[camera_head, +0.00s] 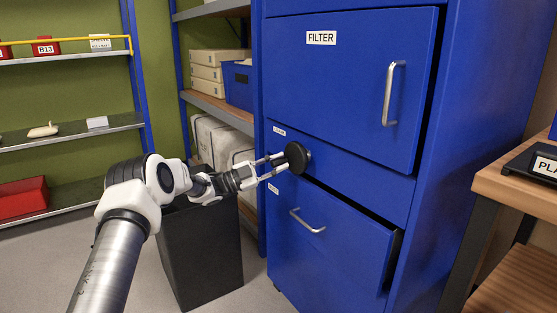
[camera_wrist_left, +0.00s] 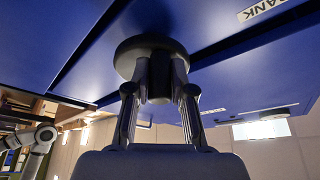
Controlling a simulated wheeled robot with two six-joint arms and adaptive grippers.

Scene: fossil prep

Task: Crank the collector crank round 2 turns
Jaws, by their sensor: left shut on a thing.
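The collector crank (camera_head: 297,157) is a black round disc on the front of a blue cabinet (camera_head: 340,185), between the upper filter door and a lower door. My left gripper (camera_head: 278,165) reaches it from the left and is shut on its handle. In the left wrist view the crank's dark disc (camera_wrist_left: 148,46) is just beyond the fingertips, and my left gripper's fingers (camera_wrist_left: 160,85) stand on either side of the dark handle. The handle is partly hidden by the fingers. My right gripper is in neither view.
The filter door (camera_head: 350,75) has a metal handle (camera_head: 391,94). The lower door has its own handle (camera_head: 307,221) and a gap at its edge. A black bin (camera_head: 205,255) stands below my left arm. A wooden bench (camera_head: 520,190) is at the right.

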